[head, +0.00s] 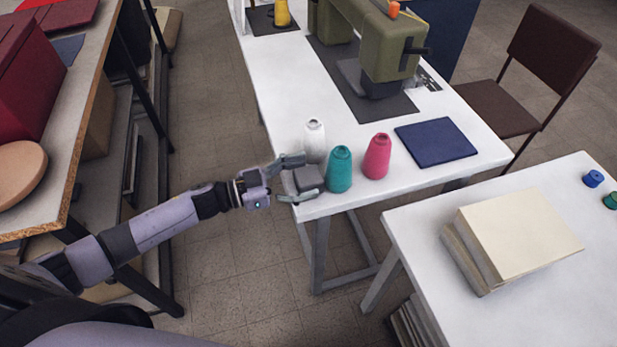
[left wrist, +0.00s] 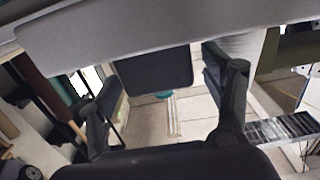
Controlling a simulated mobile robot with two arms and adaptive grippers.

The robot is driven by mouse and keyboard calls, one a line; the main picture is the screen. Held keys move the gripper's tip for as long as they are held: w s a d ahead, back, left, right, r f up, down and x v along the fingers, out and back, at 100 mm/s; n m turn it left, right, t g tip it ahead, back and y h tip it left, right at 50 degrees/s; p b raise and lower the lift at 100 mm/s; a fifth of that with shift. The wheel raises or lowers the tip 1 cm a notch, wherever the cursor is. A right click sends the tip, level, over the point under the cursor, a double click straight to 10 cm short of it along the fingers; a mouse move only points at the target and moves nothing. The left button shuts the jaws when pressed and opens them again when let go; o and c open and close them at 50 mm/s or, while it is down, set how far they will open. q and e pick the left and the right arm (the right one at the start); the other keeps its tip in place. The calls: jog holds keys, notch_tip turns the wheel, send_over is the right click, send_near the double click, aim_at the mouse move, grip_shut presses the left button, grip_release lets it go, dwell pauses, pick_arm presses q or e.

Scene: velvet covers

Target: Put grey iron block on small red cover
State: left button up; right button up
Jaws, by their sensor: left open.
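The grey iron block (head: 307,179) sits at the near left corner of the white sewing table (head: 330,204). My left gripper (head: 301,177) is open around it, one finger on the far side and one on the near side. In the left wrist view the dark block (left wrist: 155,78) shows between the two spread fingers (left wrist: 168,98); whether either finger touches it I cannot tell. Dark red flat pieces (head: 68,14) lie on the bench at the upper left; I cannot tell whether one is the small red cover. My right gripper is not in view.
White (head: 314,140), teal (head: 340,170) and pink (head: 377,157) thread cones stand close right of the block. A blue cover (head: 436,142) lies farther right, a green sewing machine (head: 378,50) behind. A dark red box (head: 28,80) stands on the left bench (head: 55,190).

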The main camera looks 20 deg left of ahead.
pick_arm(q)
jog(key=shift+x, duration=0.8)
jog(key=shift+c, duration=0.3)
grip_shut()
jog(key=shift+r, duration=0.1)
